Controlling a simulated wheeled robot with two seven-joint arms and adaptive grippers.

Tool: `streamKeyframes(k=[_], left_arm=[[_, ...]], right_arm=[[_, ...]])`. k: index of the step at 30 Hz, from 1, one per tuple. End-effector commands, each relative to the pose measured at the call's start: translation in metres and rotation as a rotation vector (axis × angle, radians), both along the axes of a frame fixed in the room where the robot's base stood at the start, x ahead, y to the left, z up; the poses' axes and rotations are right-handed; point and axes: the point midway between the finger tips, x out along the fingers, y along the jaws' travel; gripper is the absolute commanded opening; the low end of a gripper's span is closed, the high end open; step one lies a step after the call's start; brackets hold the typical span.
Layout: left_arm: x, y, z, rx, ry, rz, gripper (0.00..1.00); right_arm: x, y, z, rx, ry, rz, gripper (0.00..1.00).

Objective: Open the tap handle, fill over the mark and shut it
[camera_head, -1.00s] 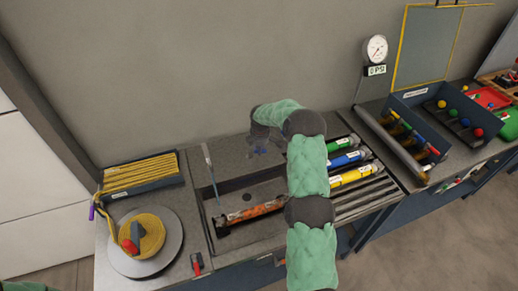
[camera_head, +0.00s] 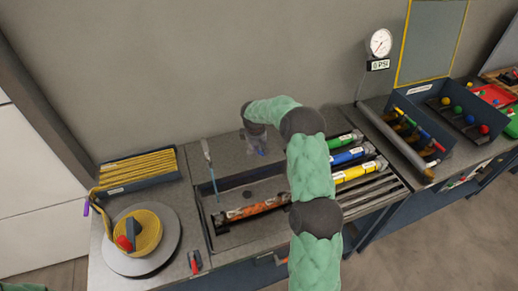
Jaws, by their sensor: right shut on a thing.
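My right gripper (camera_head: 256,143) is at the back of the sunken basin (camera_head: 228,240), against the counter near the wall. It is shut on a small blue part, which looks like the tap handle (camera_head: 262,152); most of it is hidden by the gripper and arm. In the basin lies an orange patterned cylinder (camera_head: 250,210) with a dark end. A thin upright stick with a blue lower part (camera_head: 212,175) stands at the basin's left side. I cannot make out the fill mark or water level clearly. My left gripper is not in view.
Green, blue and yellow cylinders (camera_head: 353,155) lie on the rack right of my arm. A gauge (camera_head: 380,43) stands on the back right with a "0 PSI" label. A hose reel (camera_head: 140,240) and a tray of yellow tubes (camera_head: 138,172) are at left.

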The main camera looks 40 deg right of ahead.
Motion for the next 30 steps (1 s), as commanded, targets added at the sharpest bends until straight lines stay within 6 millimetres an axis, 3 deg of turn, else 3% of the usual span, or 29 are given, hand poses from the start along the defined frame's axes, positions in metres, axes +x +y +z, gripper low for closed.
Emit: streamKeyframes(k=[14, 15, 18, 30], left_arm=[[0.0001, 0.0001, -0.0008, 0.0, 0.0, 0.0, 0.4], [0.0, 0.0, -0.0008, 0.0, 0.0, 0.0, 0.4], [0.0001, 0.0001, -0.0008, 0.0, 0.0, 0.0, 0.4], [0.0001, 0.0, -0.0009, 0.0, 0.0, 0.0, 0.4]], right_arm=[[0.0, 0.001, -0.0001, 0.0, 0.0, -0.016, 0.0], [0.0, 0.001, 0.0, 0.0, 0.0, -0.016, 0.28], [0.0, 0.001, 0.0, 0.0, 0.0, -0.015, 0.5], [0.0002, 0.0016, 0.0052, 0.0, -0.002, -0.015, 0.5]])
